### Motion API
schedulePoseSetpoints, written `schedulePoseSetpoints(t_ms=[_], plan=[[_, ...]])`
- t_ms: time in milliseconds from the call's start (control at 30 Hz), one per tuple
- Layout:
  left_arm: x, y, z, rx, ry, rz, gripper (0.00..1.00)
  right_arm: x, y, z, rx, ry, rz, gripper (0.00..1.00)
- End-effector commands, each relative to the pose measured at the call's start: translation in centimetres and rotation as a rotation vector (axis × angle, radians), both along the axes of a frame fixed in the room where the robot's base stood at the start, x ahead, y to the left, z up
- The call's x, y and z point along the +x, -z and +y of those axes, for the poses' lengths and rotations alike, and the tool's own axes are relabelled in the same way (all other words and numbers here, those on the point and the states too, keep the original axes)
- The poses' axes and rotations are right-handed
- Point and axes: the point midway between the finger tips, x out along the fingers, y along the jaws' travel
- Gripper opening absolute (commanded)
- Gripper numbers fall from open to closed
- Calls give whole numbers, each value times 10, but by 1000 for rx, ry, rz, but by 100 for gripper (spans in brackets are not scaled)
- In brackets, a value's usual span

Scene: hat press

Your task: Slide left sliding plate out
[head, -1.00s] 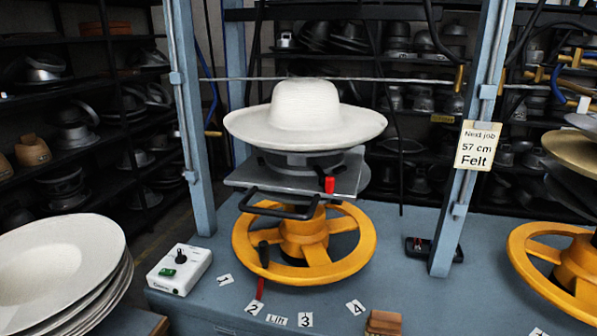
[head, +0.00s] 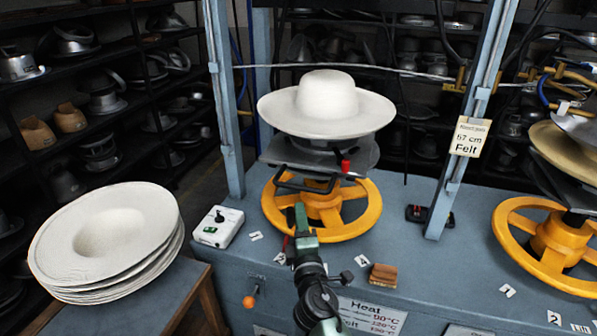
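The left sliding plate (head: 277,151) is a grey metal plate under a white wide-brimmed hat (head: 328,97), above a yellow spoked wheel (head: 365,213). A black looped handle (head: 303,185) sticks out at its front. A red knob (head: 345,167) stands at its front right. My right gripper (head: 300,213) is in front of the yellow wheel, just below the handle in the picture. I cannot tell whether it touches anything or whether its fingers are open. My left gripper is not in view.
A stack of white hats (head: 107,240) lies on a side table at left. A white control box (head: 218,227) and a brown block (head: 383,275) sit on the blue bench. Blue posts (head: 222,100) flank the press. A second yellow wheel (head: 510,225) is at right.

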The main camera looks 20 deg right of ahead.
Motion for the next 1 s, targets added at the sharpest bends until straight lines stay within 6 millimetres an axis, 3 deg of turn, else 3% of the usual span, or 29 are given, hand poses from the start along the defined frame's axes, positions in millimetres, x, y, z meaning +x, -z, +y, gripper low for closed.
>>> schedulePoseSetpoints(t_ms=[33, 100, 200, 633, 1000], plan=[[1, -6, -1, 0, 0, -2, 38, 0, -27, -2, -30, 13, -37, 34], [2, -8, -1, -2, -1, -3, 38, 0, -46, -4, -58, 27, -68, 34], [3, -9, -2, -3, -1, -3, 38, 3, -57, -6, -75, 35, -84, 34], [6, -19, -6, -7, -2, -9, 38, 63, -67, -17, -75, 34, -83, 34], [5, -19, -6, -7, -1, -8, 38, 74, -68, -20, -73, 33, -82, 34]])
